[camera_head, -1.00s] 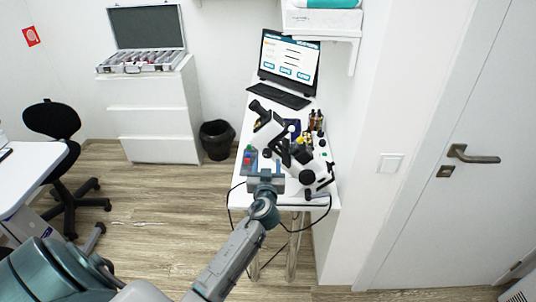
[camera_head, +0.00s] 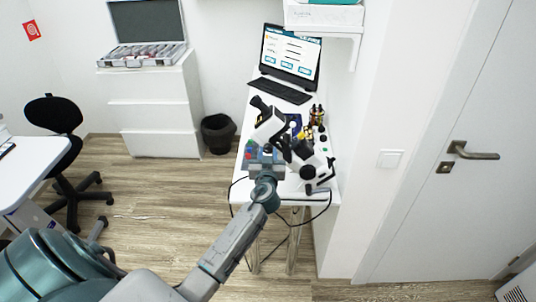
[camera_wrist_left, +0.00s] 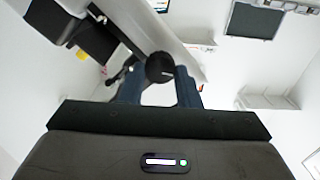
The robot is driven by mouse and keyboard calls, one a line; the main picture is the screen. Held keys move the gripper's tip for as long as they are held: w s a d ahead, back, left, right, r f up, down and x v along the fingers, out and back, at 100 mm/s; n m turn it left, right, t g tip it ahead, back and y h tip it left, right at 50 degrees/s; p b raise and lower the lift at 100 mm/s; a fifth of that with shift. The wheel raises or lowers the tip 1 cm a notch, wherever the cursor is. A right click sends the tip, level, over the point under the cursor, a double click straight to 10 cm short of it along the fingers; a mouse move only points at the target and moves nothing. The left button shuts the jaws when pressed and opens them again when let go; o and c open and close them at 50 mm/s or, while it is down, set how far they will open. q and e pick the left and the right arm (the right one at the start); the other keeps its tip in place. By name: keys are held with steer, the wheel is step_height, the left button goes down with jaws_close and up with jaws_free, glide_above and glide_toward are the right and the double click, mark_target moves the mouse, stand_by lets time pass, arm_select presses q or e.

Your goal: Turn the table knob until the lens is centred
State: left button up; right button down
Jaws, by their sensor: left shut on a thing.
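A white instrument (camera_head: 316,160) with black eyepieces and black round parts stands on the narrow white table (camera_head: 241,190). My left gripper (camera_head: 268,152) is at the left front side of the instrument. In the left wrist view, a round black knob (camera_wrist_left: 159,67) with a pale mark sits between the blue fingers of my left gripper (camera_wrist_left: 158,84), which is shut on it. In the head view the knob is hidden at the gripper. I cannot make out whether the lens is centred. My right gripper is in neither view.
A laptop (camera_head: 290,55) stands at the table's back, and several small bottles (camera_head: 317,115) stand behind the instrument. Dark cables (camera_head: 318,215) hang off the front edge. A wall and door (camera_head: 460,110) are close on the right.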

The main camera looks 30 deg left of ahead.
arm_select(q)
steer(key=shift+f+m+b, duration=0.2)
steer(key=shift+m+b, duration=0.2)
steer(key=shift+b, duration=0.3)
steer(key=shift+r+m+b, duration=0.15)
steer(key=shift+m+b, duration=0.2)
steer(key=shift+m, duration=0.15)
steer(key=o, duration=1)
steer(key=shift+c, duration=0.2)
steer(key=b+v, duration=0.3)
steer(key=v, duration=0.8)
steer(key=shift+b, duration=0.3)
steer(key=shift+w, duration=0.1)
